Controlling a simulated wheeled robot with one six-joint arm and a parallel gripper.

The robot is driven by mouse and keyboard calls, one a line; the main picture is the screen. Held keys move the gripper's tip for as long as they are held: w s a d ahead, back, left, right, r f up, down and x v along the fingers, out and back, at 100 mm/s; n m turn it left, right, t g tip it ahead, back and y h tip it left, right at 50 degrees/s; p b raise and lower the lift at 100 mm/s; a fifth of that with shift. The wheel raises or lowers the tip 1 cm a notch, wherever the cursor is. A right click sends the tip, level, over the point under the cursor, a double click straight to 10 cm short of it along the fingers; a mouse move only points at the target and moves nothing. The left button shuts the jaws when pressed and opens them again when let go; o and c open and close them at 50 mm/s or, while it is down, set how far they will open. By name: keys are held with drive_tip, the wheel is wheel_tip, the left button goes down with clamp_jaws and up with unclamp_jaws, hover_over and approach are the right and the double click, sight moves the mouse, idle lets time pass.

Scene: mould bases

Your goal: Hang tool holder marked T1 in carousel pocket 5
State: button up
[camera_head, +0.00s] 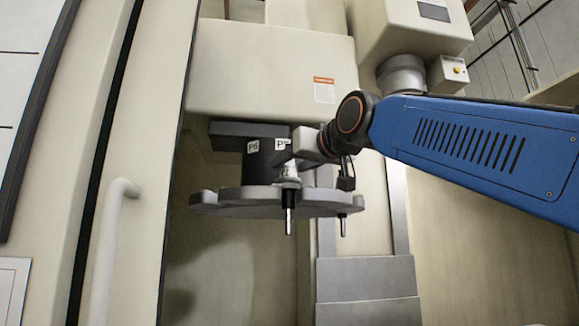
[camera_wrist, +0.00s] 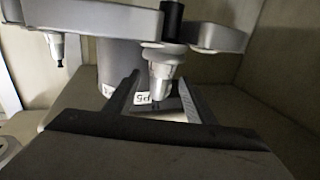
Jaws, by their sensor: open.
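The carousel (camera_head: 250,203) is a grey lobed disc under a dark hub. A label reading P6 (camera_head: 253,146) shows on the hub, and a label (camera_head: 281,144) beside it is partly hidden by my gripper. In the wrist view, the label P5 (camera_wrist: 142,98) appears upside down behind a silver tool holder (camera_wrist: 161,68). That holder sits at the carousel's edge, its dark tool hanging down in the head view (camera_head: 289,202). No T1 mark is readable on it. My gripper (camera_wrist: 160,92) is open, one finger on each side of the holder; contact cannot be told.
Another tool (camera_head: 342,226) hangs from the disc to the right, and another holder (camera_wrist: 57,48) shows at the left in the wrist view. The machine housing (camera_head: 270,75) is close above. A door with a white handle (camera_head: 110,230) stands at the left. Space below the disc is clear.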

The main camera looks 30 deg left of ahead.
drive_tip(key=v, duration=1.5)
drive_tip(key=shift+d, duration=0.2)
drive_tip(key=w+d+f+m+h, duration=0.2)
drive_tip(key=w+d+f+h, duration=0.1)
drive_tip(key=d+f, duration=0.7)
drive_tip(key=w+d+f+m+h, duration=0.25)
drive_tip(key=d+f, duration=0.45)
drive_tip(key=f, duration=0.5)
drive_tip(key=w+d+f+m+h, duration=0.1)
drive_tip(key=w+d+f+h, duration=0.25)
drive_tip(key=d+f, duration=0.65)
drive_tip(key=s+d+f+m+g+h, duration=0.1)
drive_tip(key=s+d+f, duration=0.5)
drive_tip(key=f, duration=0.6)
drive_tip(key=s+d+f+m+g+h, duration=0.2)
drive_tip(key=s+d+f, duration=0.4)
drive_tip(key=f, duration=0.7)
drive_tip(key=s+d+f+m+g+h, duration=0.1)
drive_tip(key=s+d+f+m+h, duration=0.2)
drive_tip(key=s+d+f, duration=0.4)
drive_tip(key=d+f, duration=0.3)
drive_tip(key=f, duration=0.3)
drive_tip(key=shift+g, duration=0.4)
drive_tip(key=shift+w+d, duration=0.1)
